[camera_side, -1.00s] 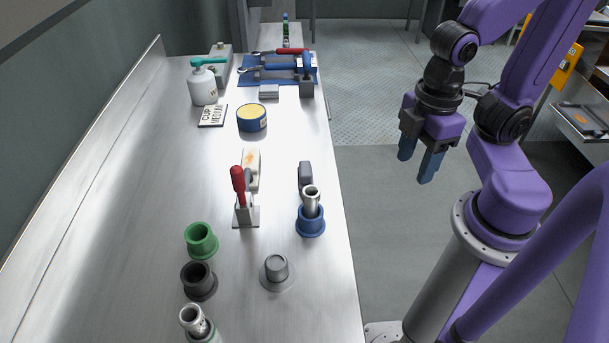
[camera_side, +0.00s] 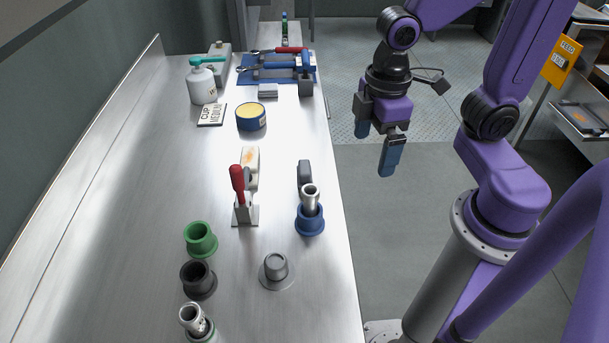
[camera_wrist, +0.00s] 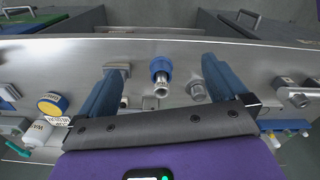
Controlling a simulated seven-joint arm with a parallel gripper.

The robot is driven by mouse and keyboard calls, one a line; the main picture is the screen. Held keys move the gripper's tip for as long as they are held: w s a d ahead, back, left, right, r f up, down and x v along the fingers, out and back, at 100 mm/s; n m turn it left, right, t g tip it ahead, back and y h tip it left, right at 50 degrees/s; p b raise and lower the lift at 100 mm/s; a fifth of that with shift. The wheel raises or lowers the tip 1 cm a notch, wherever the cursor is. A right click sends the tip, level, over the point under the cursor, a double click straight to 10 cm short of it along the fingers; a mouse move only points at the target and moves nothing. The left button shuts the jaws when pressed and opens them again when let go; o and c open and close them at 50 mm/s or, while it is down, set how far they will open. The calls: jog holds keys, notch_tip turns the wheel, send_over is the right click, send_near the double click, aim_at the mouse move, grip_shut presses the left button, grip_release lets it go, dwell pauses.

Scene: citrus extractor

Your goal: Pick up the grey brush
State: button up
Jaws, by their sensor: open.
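A small dark grey block-like object (camera_side: 304,174), which looks like the grey brush, lies near the right edge of the steel table, just beyond the blue cup (camera_side: 310,222). Bristles cannot be made out. In the wrist view the grey brush (camera_wrist: 118,68) shows at the tip of the left finger, partly covered by it. My gripper (camera_side: 375,148) is open and empty. It hangs in the air to the right of the table edge, apart from the brush. Its two blue fingers (camera_wrist: 163,66) spread wide in the wrist view.
A red-handled clamp (camera_side: 240,195) and a pale block (camera_side: 250,166) stand left of the brush. A grey knob (camera_side: 276,266), green cup (camera_side: 201,238) and black cup (camera_side: 198,279) sit nearer. A blue tin (camera_side: 251,120) is farther back. The table's left side is mostly clear.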

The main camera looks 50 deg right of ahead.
jog(key=w+m, duration=0.1)
jog(key=w, duration=0.7)
jog(key=m, duration=0.1)
send_over(307, 166)
notch_tip(307, 166, down, 13)
jog(key=shift+w+d+r, duration=0.15)
jog(key=shift+a+f, duration=0.2)
jog(key=shift+f, duration=2.5)
jog(key=c, duration=1)
